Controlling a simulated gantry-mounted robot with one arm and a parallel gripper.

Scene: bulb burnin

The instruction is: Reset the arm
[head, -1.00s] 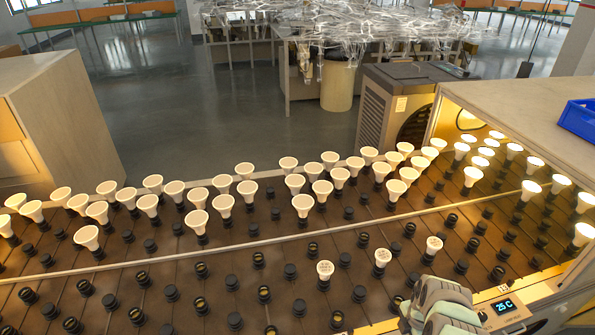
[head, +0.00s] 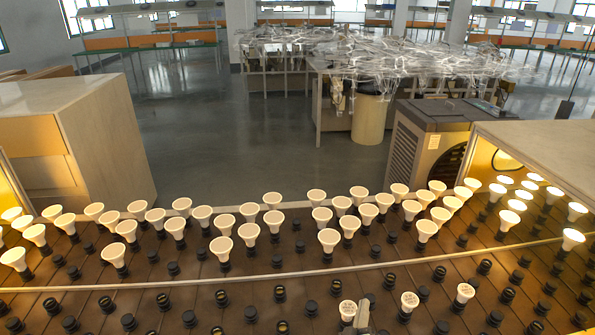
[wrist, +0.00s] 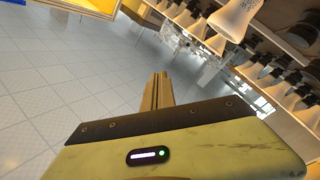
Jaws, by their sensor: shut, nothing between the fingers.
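My gripper (wrist: 158,88) shows in the wrist view with its fingers closed together and nothing between them. The tiled floor lies beyond the fingertips. A large white bulb (wrist: 236,18) is near the top of the wrist view, apart from the fingers. In the head view, a small grey piece (head: 362,312) at the bottom edge, beside a front-row bulb (head: 347,309), looks like part of my gripper; the rest of my arm is out of frame there.
A sloped rack (head: 230,285) of dark sockets spans the foreground, with many lit bulbs in its back rows and a few unlit ones in front. A wooden cabinet (head: 105,130) stands left, a grey machine (head: 425,140) right. Open floor (head: 240,150) lies behind.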

